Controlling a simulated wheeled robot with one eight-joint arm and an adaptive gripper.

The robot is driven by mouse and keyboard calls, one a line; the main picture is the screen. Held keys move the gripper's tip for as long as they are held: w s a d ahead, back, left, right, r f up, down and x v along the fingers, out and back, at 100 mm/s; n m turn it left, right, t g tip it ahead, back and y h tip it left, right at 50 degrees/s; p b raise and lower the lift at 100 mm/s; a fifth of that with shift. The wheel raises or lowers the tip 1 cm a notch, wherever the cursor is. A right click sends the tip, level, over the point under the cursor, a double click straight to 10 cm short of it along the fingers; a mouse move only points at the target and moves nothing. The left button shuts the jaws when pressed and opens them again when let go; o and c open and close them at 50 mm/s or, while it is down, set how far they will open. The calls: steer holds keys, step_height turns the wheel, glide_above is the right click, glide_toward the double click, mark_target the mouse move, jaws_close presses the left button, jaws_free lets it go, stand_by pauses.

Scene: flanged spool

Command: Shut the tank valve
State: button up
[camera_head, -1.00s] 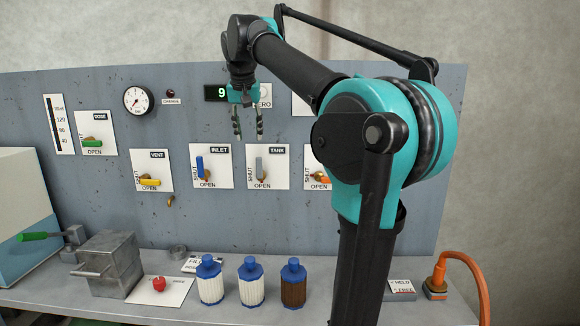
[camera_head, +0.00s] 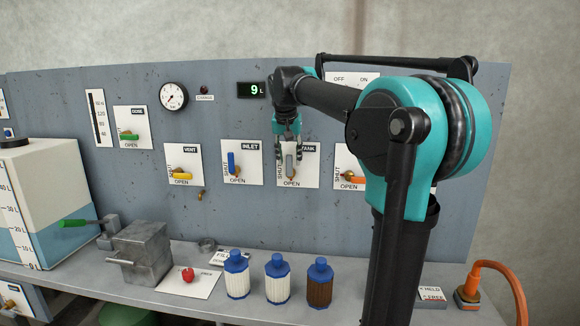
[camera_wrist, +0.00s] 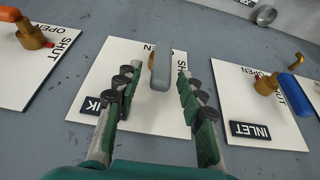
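The tank valve has a grey lever (camera_head: 290,164) on a white plate marked TANK (camera_head: 310,180), with SHUT along its left side and OPEN at its bottom. The lever points up, in line with neither word. In the wrist view the grey lever (camera_wrist: 160,74) stands between the fingers of my gripper (camera_wrist: 155,84), with gaps on both sides. My gripper (camera_head: 288,150) is open in front of the plate's upper part, its fingers astride the lever. Whether a finger touches the lever in depth is hard to tell.
The blue inlet lever (camera_head: 231,162) is on the left and an orange lever (camera_head: 353,179) on the right, both close by. Several capped bottles (camera_head: 277,283) stand on the bench below.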

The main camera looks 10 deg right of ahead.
steer(key=shift+x, duration=1.85)
steer(key=shift+c, duration=0.4)
jaws_close()
